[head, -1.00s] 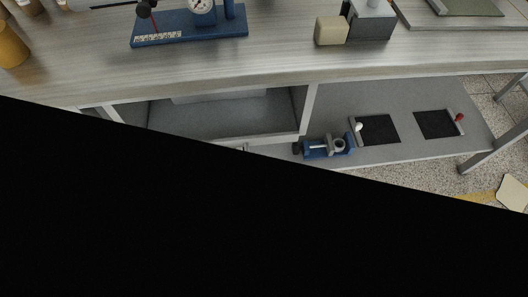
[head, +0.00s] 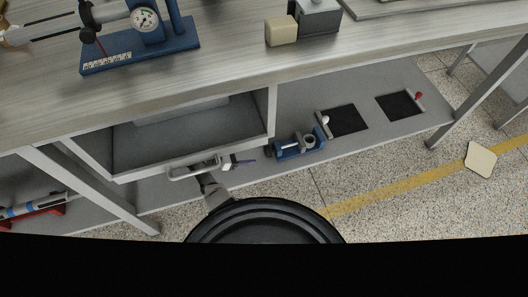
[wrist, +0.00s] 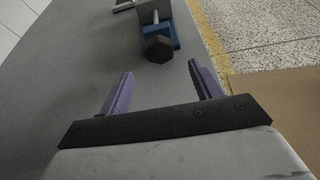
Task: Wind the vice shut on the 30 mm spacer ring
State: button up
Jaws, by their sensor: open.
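The small blue vice (head: 288,149) stands on the grey lower shelf under the bench, right of the drawer. Its dark knob (head: 268,153) faces left, towards my gripper. A grey ring (head: 309,140), apparently the spacer ring, sits at its jaw end; I cannot tell whether the jaws touch it. In the wrist view the black faceted knob (wrist: 158,47) is ahead of my fingers, with the vice's blue body (wrist: 175,38) behind it. My gripper (wrist: 162,86) is open and empty, its purple fingers apart and short of the knob. The ring is not clear in the wrist view.
The open drawer (head: 190,138) with its handle hangs just above and left of my gripper. Two black pads (head: 347,120) (head: 400,106) with white and red knobs lie farther right on the shelf (head: 390,75). A blue gauge stand (head: 140,45) is on the bench top.

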jog(key=x, duration=0.8)
jog(key=shift+b, duration=0.4)
jog(key=c, duration=1)
